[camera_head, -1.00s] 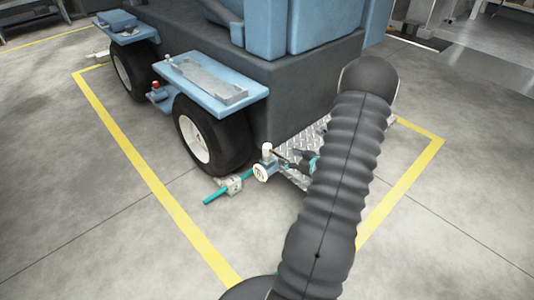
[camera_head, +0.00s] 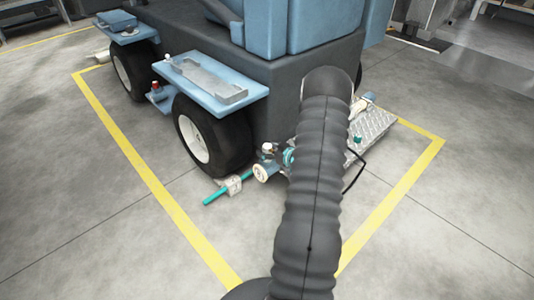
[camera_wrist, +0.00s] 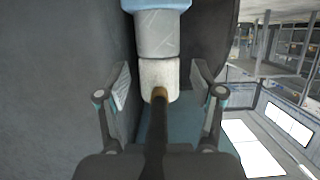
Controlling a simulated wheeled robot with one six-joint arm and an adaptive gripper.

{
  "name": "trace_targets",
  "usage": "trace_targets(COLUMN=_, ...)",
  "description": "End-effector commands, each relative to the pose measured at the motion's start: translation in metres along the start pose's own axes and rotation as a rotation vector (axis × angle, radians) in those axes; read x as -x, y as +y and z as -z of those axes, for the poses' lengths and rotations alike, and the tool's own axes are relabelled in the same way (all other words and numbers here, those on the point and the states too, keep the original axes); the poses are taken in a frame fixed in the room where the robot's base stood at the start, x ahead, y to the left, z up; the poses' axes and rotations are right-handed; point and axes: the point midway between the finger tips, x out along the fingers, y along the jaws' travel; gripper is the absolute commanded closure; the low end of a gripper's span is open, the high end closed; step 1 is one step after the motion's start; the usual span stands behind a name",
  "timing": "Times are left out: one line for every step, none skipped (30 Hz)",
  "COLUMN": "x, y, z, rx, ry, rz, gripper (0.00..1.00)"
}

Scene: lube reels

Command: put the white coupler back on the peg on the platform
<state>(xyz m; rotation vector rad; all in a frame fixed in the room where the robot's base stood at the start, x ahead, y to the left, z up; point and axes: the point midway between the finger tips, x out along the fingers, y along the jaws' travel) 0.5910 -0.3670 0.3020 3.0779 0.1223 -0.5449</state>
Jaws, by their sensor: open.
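My gripper (camera_wrist: 161,86) is open, with one finger on each side of the coupler and a gap at both sides. In the head view my arm hides most of the gripper. A white-topped fitting (camera_head: 267,148) with a round white face (camera_head: 261,172) stands just left of my arm. I cannot make out the peg.
A tread-plate platform (camera_head: 372,128) lies right of my arm, with a pale cylinder (camera_head: 368,98) at its back. A black hose (camera_head: 359,172) hangs there. A black wheel (camera_head: 216,140), a blue shelf (camera_head: 210,84) and a teal bar (camera_head: 222,193) are left. Floor in front is clear.

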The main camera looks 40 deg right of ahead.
Motion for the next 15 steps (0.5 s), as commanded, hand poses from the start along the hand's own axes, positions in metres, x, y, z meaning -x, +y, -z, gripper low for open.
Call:
trace_targets(x=-0.0049, y=-0.0002, z=-0.0001, rx=0.001, ry=0.0, rz=0.0, gripper=0.33)
trace_targets(x=-0.0062, y=0.0002, z=0.0001, rx=0.001, ry=0.0, rz=-0.001, gripper=0.33)
trace_targets(x=-0.0069, y=0.0006, z=0.0003, rx=0.0, ry=0.0, rz=-0.001, gripper=0.33)
trace_targets(x=-0.0069, y=0.0007, z=0.0004, rx=0.0, ry=0.0, rz=-0.002, gripper=0.33)
trace_targets(x=-0.0067, y=0.0008, z=0.0005, rx=0.0, ry=0.0, rz=-0.002, gripper=0.33)
trace_targets(x=-0.0065, y=0.0008, z=0.0004, rx=0.0, ry=0.0, rz=-0.002, gripper=0.33)
trace_targets(x=-0.0065, y=0.0008, z=0.0004, rx=0.0, ry=0.0, rz=-0.002, gripper=0.33)
trace_targets(x=-0.0064, y=0.0007, z=0.0004, rx=0.0, ry=0.0, rz=-0.002, gripper=0.33)
trace_targets(x=-0.0064, y=0.0007, z=0.0004, rx=0.0, ry=0.0, rz=-0.002, gripper=0.41)
trace_targets(x=-0.0064, y=0.0007, z=0.0004, rx=0.0, ry=0.0, rz=-0.002, gripper=0.48)
trace_targets(x=-0.0064, y=0.0006, z=0.0004, rx=0.0, ry=0.0, rz=-0.002, gripper=0.56)
trace_targets(x=-0.0063, y=0.0006, z=0.0004, rx=0.0, ry=0.0, rz=-0.002, gripper=0.66)
trace_targets(x=-0.0063, y=0.0006, z=0.0003, rx=0.0, ry=0.0, rz=-0.001, gripper=0.73)
trace_targets(x=-0.0063, y=0.0005, z=0.0004, rx=0.0, ry=0.0, rz=-0.001, gripper=0.81)
trace_targets(x=-0.0063, y=0.0005, z=0.0003, rx=0.0, ry=0.0, rz=-0.001, gripper=0.91)
